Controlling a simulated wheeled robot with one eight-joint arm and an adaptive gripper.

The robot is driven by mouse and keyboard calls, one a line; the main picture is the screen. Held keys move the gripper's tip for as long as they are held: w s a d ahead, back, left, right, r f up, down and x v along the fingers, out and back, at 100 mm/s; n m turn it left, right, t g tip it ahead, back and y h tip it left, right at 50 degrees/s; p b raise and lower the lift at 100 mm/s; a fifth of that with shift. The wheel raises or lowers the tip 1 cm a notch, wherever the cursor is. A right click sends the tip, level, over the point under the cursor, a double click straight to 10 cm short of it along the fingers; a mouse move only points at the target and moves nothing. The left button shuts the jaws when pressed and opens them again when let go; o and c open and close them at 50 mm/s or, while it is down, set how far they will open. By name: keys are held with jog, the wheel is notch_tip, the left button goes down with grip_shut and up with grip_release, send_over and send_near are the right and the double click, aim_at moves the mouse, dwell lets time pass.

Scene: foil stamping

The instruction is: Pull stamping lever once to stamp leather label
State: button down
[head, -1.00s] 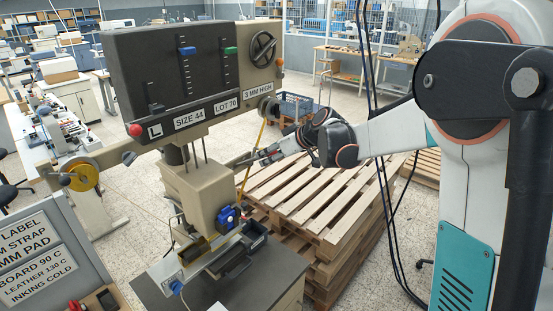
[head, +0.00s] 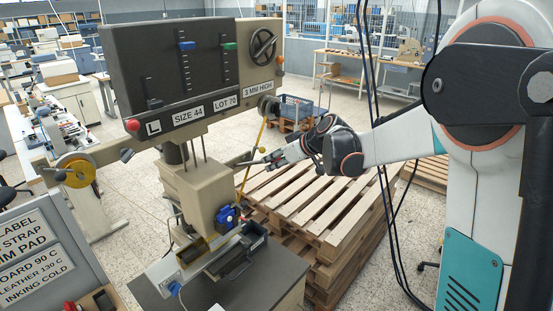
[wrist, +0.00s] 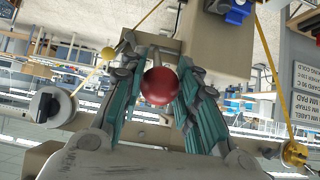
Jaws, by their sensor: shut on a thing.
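The foil stamping machine (head: 150,75) stands at left in the head view, with a beige press head (head: 202,188). Its lever (head: 245,162) reaches right from the press column to my gripper (head: 270,158). In the wrist view, the lever's red ball knob (wrist: 160,86) sits between the teal finger pads of my gripper (wrist: 162,95), which is shut on it. The stamping bed (head: 208,258) lies below the press head. I cannot make out the leather label there.
A stack of wooden pallets (head: 325,200) stands under and behind my arm. A grey sign panel (head: 45,250) is at the lower left. A blue dial (head: 227,216) sits on the press front. Yellow foil (head: 255,150) runs down close to the lever.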

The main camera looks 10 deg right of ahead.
jog(key=shift+s+d+f, duration=0.1)
jog(key=shift+f, duration=0.25)
jog(key=shift+s+d+f+b, duration=0.2)
jog(key=shift+s+f+b, duration=0.1)
jog(key=shift+f+b, duration=0.4)
jog(key=shift+s+d+f+b, duration=0.25)
jog(key=shift+f+b, duration=0.35)
jog(key=shift+f, duration=0.15)
jog(key=shift+s+d+f+b, duration=0.15)
jog(key=shift+s+f+b, duration=0.1)
jog(key=shift+f+b, duration=0.55)
jog(key=shift+s+d+f+b, duration=0.2)
jog(key=shift+f+b, duration=0.35)
jog(key=shift+f, duration=0.3)
jog(key=f+b, duration=0.3)
jog(key=shift+s+d+f, duration=0.1)
jog(key=shift+s+f, duration=0.05)
jog(key=shift+s, duration=0.05)
